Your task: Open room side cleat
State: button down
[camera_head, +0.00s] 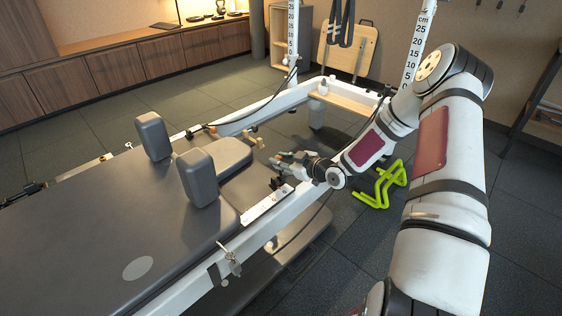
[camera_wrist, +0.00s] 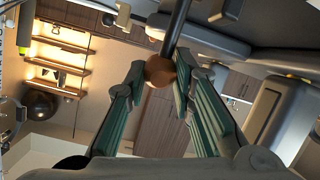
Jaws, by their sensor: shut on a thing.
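My gripper (camera_head: 280,158) is beside the headrest end of the reformer, just above the near white rail. In the wrist view its green fingers (camera_wrist: 160,68) are closed on a round brown wooden knob (camera_wrist: 158,75) at the end of a dark rod (camera_wrist: 177,28). In the head view the gripped knob is hidden by the fingers. A small black fitting (camera_head: 276,183) stands on the near rail just below my gripper; I cannot tell for sure whether it is the cleat. Another wooden-tipped fitting (camera_head: 251,139) shows across the headrest.
Two grey shoulder blocks (camera_head: 197,178) (camera_head: 152,136) stand up from the carriage (camera_head: 100,225). A white tower post (camera_head: 292,45) rises at the far corner. A yellow-green frame (camera_head: 380,184) stands on the floor to the right. Open floor (camera_head: 345,265) lies in front of the near rail.

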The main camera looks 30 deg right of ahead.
jog(key=c, duration=1.3)
grip_release()
jog(key=shift+c, duration=0.2)
jog(key=v, duration=1.2)
